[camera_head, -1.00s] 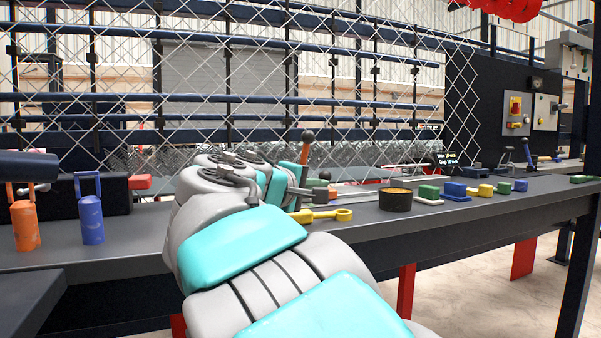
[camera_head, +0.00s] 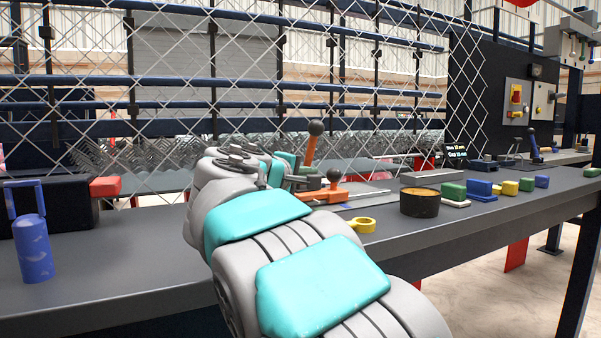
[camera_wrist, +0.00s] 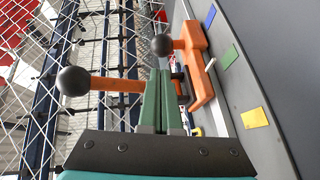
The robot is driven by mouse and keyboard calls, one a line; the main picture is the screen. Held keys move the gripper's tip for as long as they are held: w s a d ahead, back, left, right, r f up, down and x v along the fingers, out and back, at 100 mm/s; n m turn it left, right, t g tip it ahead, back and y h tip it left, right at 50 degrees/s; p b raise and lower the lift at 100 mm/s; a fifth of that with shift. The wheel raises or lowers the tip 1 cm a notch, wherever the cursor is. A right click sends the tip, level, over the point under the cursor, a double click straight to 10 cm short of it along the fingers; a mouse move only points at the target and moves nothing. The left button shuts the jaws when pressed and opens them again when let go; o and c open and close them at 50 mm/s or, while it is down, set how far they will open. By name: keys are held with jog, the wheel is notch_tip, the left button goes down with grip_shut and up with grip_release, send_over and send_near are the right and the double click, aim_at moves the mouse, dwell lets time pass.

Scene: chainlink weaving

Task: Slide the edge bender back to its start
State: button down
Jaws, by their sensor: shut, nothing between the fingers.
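The edge bender appears to be the orange slide (camera_head: 325,196) with a short black ball-topped handle, on the bench just right of my gripper. In the wrist view its orange body (camera_wrist: 203,75) lies right of the fingers. A taller orange lever (camera_head: 310,152) with a black ball stands behind my gripper; in the wrist view this lever (camera_wrist: 120,85) crosses left of the fingers. My gripper (camera_wrist: 160,74) is shut, its green fingers together and empty, pointing between lever and slide. Whether the fingertips touch either one I cannot tell. My arm hides part of the bench.
A blue bottle (camera_head: 32,245) stands at left. Chain-link mesh (camera_head: 180,60) hangs behind the bench.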

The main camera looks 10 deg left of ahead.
aim_at(318, 193)
jog(key=shift+x, duration=2.1)
jog(key=w+d, duration=0.2)
jog(key=d, duration=0.2)
jog(key=w+d+p, duration=0.1)
jog(key=w+d, duration=0.2)
jog(key=d, duration=0.1)
jog(key=w+d, duration=0.3)
jog(key=d, duration=0.1)
jog(key=shift+d, duration=0.1)
